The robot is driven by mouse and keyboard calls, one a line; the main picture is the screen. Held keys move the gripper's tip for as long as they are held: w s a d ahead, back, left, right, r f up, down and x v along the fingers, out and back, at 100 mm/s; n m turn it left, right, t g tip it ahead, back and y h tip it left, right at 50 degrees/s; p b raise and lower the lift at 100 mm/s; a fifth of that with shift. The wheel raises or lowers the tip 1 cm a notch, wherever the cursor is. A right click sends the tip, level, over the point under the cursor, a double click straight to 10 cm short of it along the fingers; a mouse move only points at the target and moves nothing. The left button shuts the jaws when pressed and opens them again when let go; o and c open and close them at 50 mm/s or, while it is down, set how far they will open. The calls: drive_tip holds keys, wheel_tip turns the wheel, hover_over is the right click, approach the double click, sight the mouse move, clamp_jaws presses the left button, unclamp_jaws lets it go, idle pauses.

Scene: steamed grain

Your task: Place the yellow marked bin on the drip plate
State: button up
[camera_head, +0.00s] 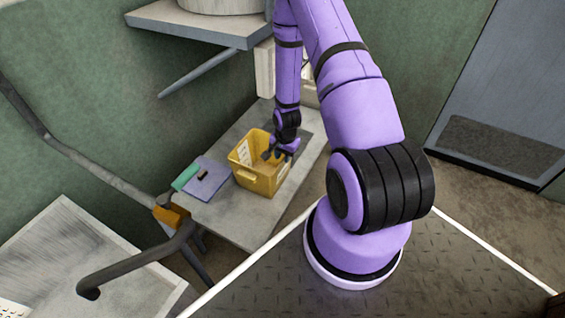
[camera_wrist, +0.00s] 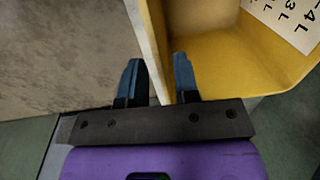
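The yellow bin (camera_head: 248,180), with a white label inside, is on or just above the pale grey bench. My gripper (camera_head: 274,155) points down at its far right wall. In the wrist view the bin (camera_wrist: 210,50) shows its yellow inside and a label with black marks. Its wall runs between the two blue-tipped fingers of my gripper (camera_wrist: 158,72), one finger inside and one outside. I cannot tell whether both press on the wall. A flat darker grey area (camera_head: 311,128) at the bench's far right may be the drip plate; I cannot tell for sure.
A grey shelf (camera_head: 190,24) juts out above. A metal basin (camera_head: 75,255) and a dark pipe (camera_head: 150,255) are at the lower left.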

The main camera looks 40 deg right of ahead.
drive_tip(key=a+r+n+t+h, duration=0.1)
drive_tip(key=a+r+n, duration=0.25)
drive_tip(key=r, duration=1.45)
drive_tip(key=a+r+n+t, duration=0.1)
drive_tip(key=a+r+n, duration=0.3)
drive_tip(key=r, duration=1.5)
drive_tip(key=s+a+r+n+t, duration=0.1)
drive_tip(key=s+a+r+n, duration=0.2)
drive_tip(key=s+r, duration=0.6)
drive_tip(key=s+a+r+n+t, duration=0.1)
drive_tip(key=s+a+r+n, duration=0.2)
drive_tip(key=s+a+r, duration=0.4)
drive_tip(key=s+r, duration=0.2)
drive_tip(key=s, duration=0.1)
drive_tip(key=shift+a+y, duration=0.35)
drive_tip(key=shift+y, duration=0.05)
drive_tip(key=shift+o, duration=0.6)
drive_tip(key=shift+s+n, duration=0.25)
drive_tip(key=shift+s, duration=0.15)
